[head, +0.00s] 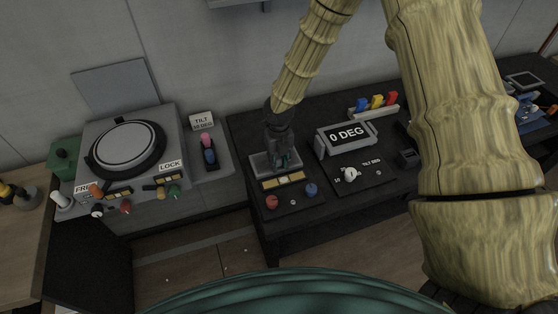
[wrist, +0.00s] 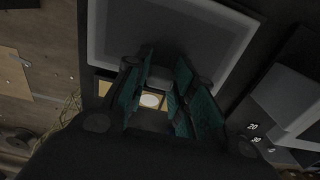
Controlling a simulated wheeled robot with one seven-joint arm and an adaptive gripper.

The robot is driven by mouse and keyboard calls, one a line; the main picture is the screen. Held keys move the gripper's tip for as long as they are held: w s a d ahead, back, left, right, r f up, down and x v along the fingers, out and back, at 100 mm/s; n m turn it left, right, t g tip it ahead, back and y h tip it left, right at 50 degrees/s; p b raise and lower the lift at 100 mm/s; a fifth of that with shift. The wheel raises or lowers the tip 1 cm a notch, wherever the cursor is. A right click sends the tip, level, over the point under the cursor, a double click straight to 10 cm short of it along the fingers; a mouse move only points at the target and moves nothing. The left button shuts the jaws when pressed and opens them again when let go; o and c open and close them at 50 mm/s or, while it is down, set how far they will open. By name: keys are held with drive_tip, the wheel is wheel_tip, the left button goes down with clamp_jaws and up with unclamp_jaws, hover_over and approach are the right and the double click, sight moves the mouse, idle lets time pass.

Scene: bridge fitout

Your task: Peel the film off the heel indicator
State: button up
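My gripper (head: 283,163) points down over a low grey-framed panel (head: 260,163) on the dark console. In the wrist view, its teal-padded fingers (wrist: 158,103) stand apart, and the grey-framed panel (wrist: 215,32) lies beyond them. Between the fingers show a small grey block and, below it, a pale round spot on a gold strip (wrist: 151,101). The gold strip (head: 283,181) also shows in the head view, just in front of the panel. I cannot tell whether the fingers touch anything. No film edge is clearly visible; no label names the heel indicator.
A "0 DEG" display (head: 347,134) and a white knob (head: 349,174) are right of my gripper. Red (head: 271,202) and blue (head: 311,190) knobs are in front. A round dial unit (head: 128,148) with levers stands left. Blue, yellow and red blocks (head: 377,101) sit behind.

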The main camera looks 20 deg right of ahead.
sight(279, 160)
clamp_jaws()
drive_tip(key=shift+r, duration=0.1)
drive_tip(key=shift+r+p, duration=2.8)
drive_tip(key=shift+r, duration=0.15)
drive_tip(key=shift+f, duration=0.1)
